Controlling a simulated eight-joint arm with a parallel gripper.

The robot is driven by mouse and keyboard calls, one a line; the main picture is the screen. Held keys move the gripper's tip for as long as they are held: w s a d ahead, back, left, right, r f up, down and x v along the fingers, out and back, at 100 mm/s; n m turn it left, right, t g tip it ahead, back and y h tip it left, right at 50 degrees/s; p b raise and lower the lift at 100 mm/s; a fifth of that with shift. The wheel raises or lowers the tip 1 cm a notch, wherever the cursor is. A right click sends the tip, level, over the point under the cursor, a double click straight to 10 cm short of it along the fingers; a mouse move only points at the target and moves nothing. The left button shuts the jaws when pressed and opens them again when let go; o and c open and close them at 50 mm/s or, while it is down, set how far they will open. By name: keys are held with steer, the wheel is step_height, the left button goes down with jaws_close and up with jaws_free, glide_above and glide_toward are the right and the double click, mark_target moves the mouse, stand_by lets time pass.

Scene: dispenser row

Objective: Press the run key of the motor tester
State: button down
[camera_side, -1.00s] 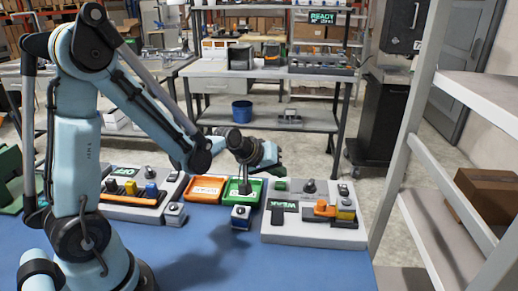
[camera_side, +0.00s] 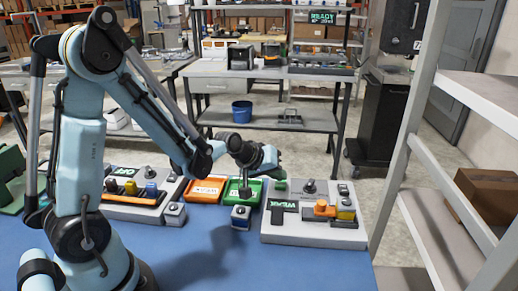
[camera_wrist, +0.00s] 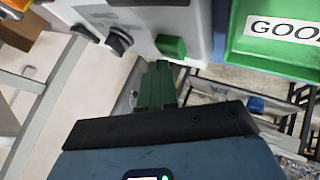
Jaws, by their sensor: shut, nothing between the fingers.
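The right white panel (camera_side: 300,236) carries a green key (camera_side: 281,185), a dark knob (camera_side: 309,186), a dark "WEAK" display (camera_side: 284,206) and orange and yellow parts. A similar left panel (camera_side: 128,212) stands at the left; I cannot tell for sure which one is the motor tester. My gripper (camera_side: 276,171) is above the back left of the right panel, close to the green key. Its green fingers (camera_wrist: 157,86) are shut and empty. In the wrist view the green key (camera_wrist: 170,47) lies just beyond the fingers, beside the knob (camera_wrist: 118,41). Contact cannot be made out.
A green tray (camera_wrist: 238,38) labelled "GOOD" and an orange tray (camera_side: 207,187) lie between the panels. The blue mat (camera_side: 200,265) is clear in front. A shelf frame (camera_side: 405,150) rises at right.

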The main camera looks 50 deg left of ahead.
mark_target(277, 185)
steer(key=shift+f, duration=0.45)
stand_by(0.4)
steer(key=shift+r, duration=1)
step_height(277, 185, up, 6)
stand_by(0.5)
